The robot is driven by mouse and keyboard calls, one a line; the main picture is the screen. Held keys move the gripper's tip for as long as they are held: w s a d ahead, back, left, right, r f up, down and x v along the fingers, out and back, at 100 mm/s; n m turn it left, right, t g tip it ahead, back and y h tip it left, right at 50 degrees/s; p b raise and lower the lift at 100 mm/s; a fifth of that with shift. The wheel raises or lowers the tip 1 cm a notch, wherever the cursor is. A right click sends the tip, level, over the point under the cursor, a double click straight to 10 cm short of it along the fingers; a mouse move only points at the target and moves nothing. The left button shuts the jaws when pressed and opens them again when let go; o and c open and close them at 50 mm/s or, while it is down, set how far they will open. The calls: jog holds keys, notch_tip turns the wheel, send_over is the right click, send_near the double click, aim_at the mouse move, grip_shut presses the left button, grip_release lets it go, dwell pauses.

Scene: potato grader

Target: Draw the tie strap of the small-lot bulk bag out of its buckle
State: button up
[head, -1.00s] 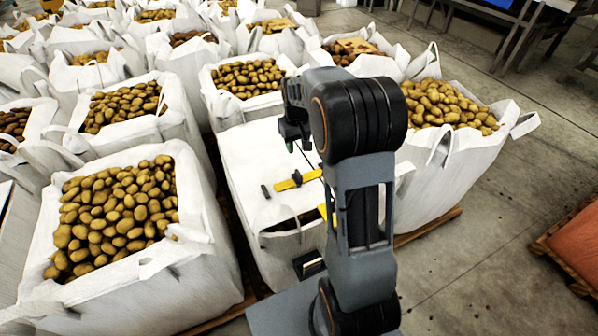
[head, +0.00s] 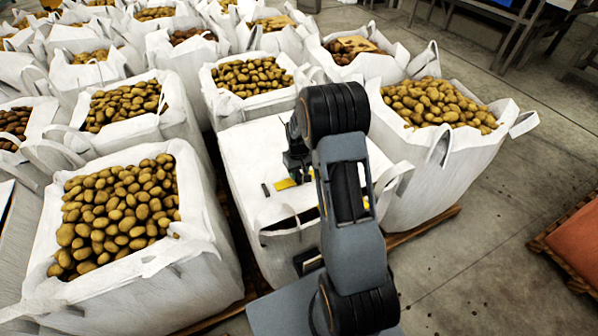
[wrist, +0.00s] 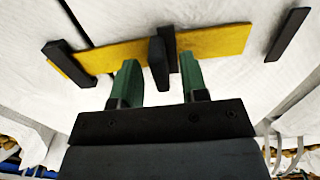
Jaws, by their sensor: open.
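The yellow tie strap (wrist: 220,42) lies across the white top of the small-lot bulk bag (head: 250,150). In the head view the strap's left end (head: 286,184) shows beside my gripper (head: 298,170). Dark fittings cross the strap: a bar near its left end in the wrist view (wrist: 70,64) and a raised black tab (wrist: 157,65) at its middle with a thin bar behind it. I cannot tell which is the buckle. My gripper (wrist: 159,80) is open, its green fingers on either side of the raised tab, with gaps showing. Contact with the strap is unclear.
A separate dark bar (wrist: 288,35) lies beyond the strap's end, also seen in the head view (head: 265,190). Open bags of potatoes stand close around, one at left (head: 205,215) and one at right (head: 450,160). Clear floor (head: 480,260) lies at right.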

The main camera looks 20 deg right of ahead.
jog(key=shift+f, duration=0.25)
jog(key=shift+c, duration=0.3)
grip_shut()
